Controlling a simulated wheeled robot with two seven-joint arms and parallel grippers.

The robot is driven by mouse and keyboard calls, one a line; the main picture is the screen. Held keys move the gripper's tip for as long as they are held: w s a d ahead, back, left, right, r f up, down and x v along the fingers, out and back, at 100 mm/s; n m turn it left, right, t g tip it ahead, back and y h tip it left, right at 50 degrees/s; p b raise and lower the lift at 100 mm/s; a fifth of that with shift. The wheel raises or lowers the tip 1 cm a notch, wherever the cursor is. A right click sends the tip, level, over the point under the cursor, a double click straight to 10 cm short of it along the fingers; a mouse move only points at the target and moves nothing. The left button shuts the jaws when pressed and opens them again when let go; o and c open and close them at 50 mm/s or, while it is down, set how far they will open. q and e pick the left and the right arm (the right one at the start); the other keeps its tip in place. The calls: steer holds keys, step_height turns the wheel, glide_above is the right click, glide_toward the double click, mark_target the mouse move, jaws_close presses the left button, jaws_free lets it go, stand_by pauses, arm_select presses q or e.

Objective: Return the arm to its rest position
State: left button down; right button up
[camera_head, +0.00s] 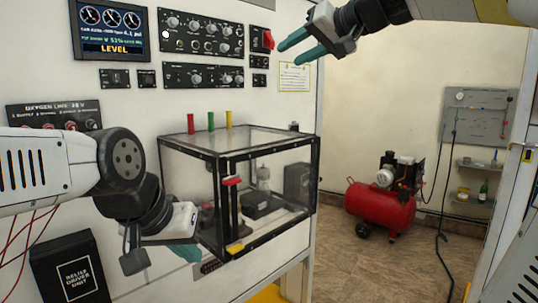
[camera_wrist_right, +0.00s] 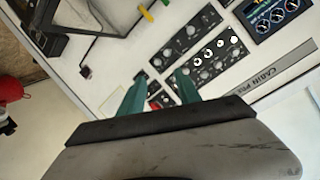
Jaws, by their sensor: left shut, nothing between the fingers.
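My right gripper (camera_head: 289,54) comes in from the top right in the head view. Its two teal fingers are spread, with nothing seen between them. They point left toward the red switch (camera_head: 268,40) on the panel and appear apart from it. In the right wrist view my right gripper (camera_wrist_right: 160,74) also shows with its fingers apart, the panel lying beyond them. My left gripper (camera_head: 190,251) is low at the left, in front of the white bench and beside the clear box. It is shut and empty, partly hidden by its own wrist.
A clear black-framed box (camera_head: 240,190) stands on the bench, with red, green and yellow pegs on top. Knob panels (camera_head: 200,35) and a gauge screen (camera_head: 110,30) are on the wall. A red compressor (camera_head: 380,208) stands at the right; open floor lies before it.

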steer(key=s+d+f+g+h, duration=0.1)
steer(key=s+d+f+h, duration=0.1)
steer(key=s+f, duration=0.5)
steer(key=s+d+f+m+g+h, duration=0.1)
steer(key=s+f, duration=0.6)
steer(key=f, duration=1)
steer(key=s+d+f+g+h, duration=0.3)
steer(key=s+f, duration=0.4)
steer(key=f, duration=0.5)
steer(key=shift+s+d+f+m+h, duration=0.15)
steer(key=shift+d+f+m+h, duration=0.2)
steer(key=shift+d+h, duration=0.55)
steer(key=shift+d, duration=0.1)
